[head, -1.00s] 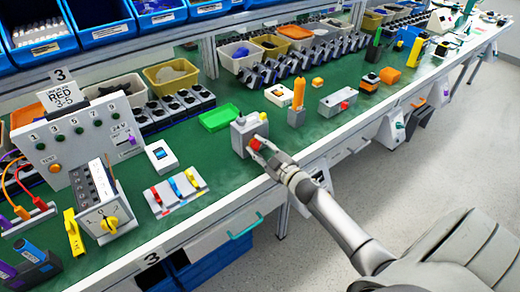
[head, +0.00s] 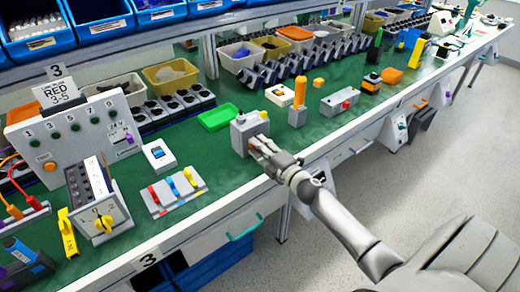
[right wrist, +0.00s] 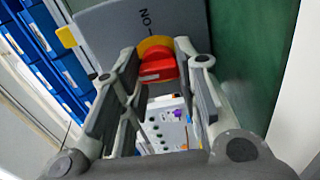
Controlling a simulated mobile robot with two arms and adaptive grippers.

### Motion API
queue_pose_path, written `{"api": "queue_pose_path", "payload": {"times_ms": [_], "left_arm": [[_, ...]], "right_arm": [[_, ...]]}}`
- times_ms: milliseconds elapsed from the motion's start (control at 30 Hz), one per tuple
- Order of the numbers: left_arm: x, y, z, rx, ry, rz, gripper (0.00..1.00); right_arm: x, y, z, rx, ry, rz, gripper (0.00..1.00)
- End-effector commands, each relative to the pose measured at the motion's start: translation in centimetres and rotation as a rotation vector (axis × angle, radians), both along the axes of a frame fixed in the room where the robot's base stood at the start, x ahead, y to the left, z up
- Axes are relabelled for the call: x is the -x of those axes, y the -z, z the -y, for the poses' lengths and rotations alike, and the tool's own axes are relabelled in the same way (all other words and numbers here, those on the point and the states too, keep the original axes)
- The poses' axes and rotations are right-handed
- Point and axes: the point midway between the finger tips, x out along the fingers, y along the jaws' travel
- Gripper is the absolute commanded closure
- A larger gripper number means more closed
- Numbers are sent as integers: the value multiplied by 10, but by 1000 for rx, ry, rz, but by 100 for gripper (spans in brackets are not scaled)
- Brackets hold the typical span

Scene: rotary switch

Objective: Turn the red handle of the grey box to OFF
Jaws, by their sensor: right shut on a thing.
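The grey box (head: 243,130) stands near the front edge of the green bench top, with a small yellow part on its upper right. In the right wrist view its face (right wrist: 115,30) bears the letters ON and a line above the handle. The red handle (right wrist: 157,68) sits on a yellow disc (right wrist: 157,44), between the two fingers of my right gripper (right wrist: 165,62). The gripper is shut on the handle. In the head view my right gripper (head: 263,147) is at the box's front and hides the handle. My left gripper is not in view.
A block with red, yellow and blue switches (head: 174,190) lies to the left of the box. A green tray (head: 217,117) and an orange post (head: 299,92) stand behind it. A grey box with a red button (head: 339,102) stands to the right. The bench's front edge is close.

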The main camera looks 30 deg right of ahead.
Motion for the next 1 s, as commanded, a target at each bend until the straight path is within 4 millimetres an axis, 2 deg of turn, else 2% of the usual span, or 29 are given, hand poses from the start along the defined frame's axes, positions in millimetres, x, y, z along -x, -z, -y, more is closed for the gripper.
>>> {"api": "queue_pose_path", "payload": {"times_ms": [300,700,733,900,1000], "left_arm": [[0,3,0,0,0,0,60],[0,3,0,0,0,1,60],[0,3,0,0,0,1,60],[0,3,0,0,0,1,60],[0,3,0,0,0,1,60]], "right_arm": [[0,1,0,73,0,4,94],[0,1,0,79,0,4,95],[0,1,0,78,0,4,69],[0,1,0,78,0,4,48],[0,1,0,77,0,5,48]]}}
